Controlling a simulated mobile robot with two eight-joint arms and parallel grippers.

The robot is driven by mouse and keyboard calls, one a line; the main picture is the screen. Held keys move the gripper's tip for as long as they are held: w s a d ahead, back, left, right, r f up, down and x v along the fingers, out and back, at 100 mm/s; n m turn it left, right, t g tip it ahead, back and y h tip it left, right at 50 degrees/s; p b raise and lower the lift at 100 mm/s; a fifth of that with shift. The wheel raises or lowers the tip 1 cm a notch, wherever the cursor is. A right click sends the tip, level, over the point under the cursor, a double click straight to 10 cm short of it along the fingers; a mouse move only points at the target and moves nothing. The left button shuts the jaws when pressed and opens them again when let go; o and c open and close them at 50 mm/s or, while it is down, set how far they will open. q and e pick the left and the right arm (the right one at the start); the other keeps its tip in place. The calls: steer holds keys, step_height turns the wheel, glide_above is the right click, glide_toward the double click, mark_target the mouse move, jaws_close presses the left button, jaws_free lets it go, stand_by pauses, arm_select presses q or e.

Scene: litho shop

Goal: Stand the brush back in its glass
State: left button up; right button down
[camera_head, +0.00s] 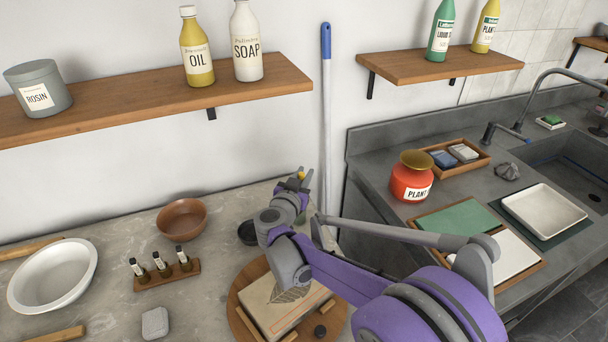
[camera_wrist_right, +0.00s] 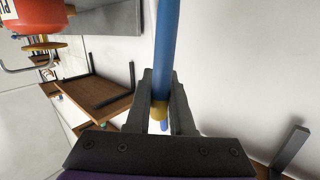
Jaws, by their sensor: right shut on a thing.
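My right gripper (camera_head: 300,177) is raised over the back edge of the stone worktop, in front of the white wall. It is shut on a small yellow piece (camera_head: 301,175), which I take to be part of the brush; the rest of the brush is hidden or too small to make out. In the right wrist view the yellow piece (camera_wrist_right: 158,110) sits between the two fingers of the right gripper (camera_wrist_right: 160,100). I cannot make out the brush's glass; my right arm covers part of the worktop. My left gripper is not in view.
A blue-tipped pole (camera_head: 326,120) leans on the wall close by the gripper; a blue shaft (camera_wrist_right: 165,50), apparently this pole, shows behind it. A dark dish (camera_head: 248,233), copper bowl (camera_head: 181,219), bottle rack (camera_head: 166,275) and round wooden board (camera_head: 240,308) occupy the worktop.

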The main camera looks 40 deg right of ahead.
steer(key=c, duration=0.7)
jaws_free()
steer(key=v, duration=1.1)
